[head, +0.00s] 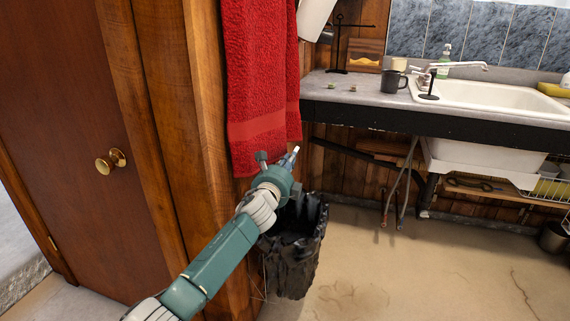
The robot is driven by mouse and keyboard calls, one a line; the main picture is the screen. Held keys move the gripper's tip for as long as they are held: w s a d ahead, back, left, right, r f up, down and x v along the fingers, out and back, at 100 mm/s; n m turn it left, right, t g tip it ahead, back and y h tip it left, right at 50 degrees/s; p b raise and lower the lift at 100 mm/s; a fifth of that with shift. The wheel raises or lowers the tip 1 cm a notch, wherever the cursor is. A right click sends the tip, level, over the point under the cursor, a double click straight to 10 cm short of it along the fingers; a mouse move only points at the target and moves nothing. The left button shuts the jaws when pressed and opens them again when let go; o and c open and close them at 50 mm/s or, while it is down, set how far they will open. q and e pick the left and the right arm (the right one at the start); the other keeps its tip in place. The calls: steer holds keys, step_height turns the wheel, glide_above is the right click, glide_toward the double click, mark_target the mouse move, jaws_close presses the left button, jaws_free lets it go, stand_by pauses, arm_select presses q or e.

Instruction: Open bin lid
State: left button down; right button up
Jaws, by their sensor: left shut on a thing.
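The black bin (293,262) stands on the floor below the red towel, with what looks like a crinkled black liner at its rim. My left gripper (288,165) is at the bin's upper back side, in front of the towel's lower edge. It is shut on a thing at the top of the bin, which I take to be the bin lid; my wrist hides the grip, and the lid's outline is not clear. The dark inside of the bin shows partly below my wrist. My right gripper is not in view.
The red towel (262,75) hangs close behind my gripper. A wooden door (80,130) with a brass knob is at left. A counter (345,88) with a mug (394,82) and a white sink (480,98) is at right. The floor right of the bin is clear.

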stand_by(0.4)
arm_select(q)
steer(key=c, duration=1.9)
jaws_free()
steer(key=shift+s+a, duration=0.1)
steer(key=shift+s, duration=0.05)
steer(key=v, duration=1.1)
steer(key=shift+s, duration=0.4)
